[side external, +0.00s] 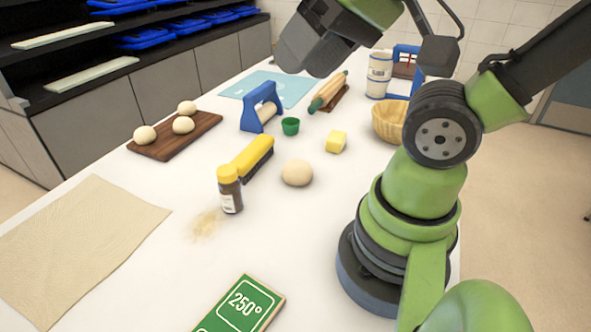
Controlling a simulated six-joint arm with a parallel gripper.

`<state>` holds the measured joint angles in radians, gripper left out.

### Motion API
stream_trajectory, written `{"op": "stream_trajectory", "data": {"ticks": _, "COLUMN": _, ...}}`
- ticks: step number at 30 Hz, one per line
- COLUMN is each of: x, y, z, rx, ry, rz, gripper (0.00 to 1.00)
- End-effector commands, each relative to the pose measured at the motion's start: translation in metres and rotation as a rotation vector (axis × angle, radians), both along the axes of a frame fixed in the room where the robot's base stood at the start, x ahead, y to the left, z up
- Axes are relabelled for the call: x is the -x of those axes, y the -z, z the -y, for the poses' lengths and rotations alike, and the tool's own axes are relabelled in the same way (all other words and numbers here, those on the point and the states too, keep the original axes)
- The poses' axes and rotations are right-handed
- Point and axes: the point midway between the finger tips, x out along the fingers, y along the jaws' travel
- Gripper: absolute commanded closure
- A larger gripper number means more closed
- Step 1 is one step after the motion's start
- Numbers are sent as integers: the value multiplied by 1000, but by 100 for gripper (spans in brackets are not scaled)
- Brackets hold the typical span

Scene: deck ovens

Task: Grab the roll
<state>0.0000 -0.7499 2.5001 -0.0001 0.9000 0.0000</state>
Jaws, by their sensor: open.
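A single pale round roll (297,173) rests on the white table near its middle, right of the yellow brush and in front of the yellow cube. Three similar pale balls (183,124) lie on a dark wooden board at the left. My gripper (302,58) is high above the back of the table, behind and well above the single roll, touching nothing I can see. It is open and looks empty; its fingers are partly hard to make out against its dark body.
A yellow brush (251,158), yellow-capped bottle (230,190), yellow cube (336,141) and green cup (290,126) stand around the roll. A blue-framed tool (261,108), rolling pin (328,91) and basket (389,121) are behind. Table in front of the roll is clear up to the green sign (240,305).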

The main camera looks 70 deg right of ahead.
Motion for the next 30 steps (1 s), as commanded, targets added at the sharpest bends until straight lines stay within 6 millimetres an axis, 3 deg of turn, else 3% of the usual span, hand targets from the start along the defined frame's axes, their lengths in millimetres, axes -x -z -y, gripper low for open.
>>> {"op": "stream_trajectory", "data": {"ticks": 5, "x": 0, "y": 0, "z": 0, "rx": 0, "ry": 0, "rz": 0, "gripper": 57}}
{"op": "stream_trajectory", "data": {"ticks": 13, "x": 0, "y": 0, "z": 0, "rx": 0, "ry": 0, "rz": 0, "gripper": 2}}
{"op": "stream_trajectory", "data": {"ticks": 23, "x": -4, "y": 1, "z": 2, "rx": -17, "ry": 41, "rz": -20, "gripper": 2}}
{"op": "stream_trajectory", "data": {"ticks": 26, "x": -18, "y": 5, "z": 11, "rx": -72, "ry": 181, "rz": -82, "gripper": 2}}
{"op": "stream_trajectory", "data": {"ticks": 30, "x": -50, "y": 21, "z": 35, "rx": -204, "ry": 538, "rz": -214, "gripper": 2}}
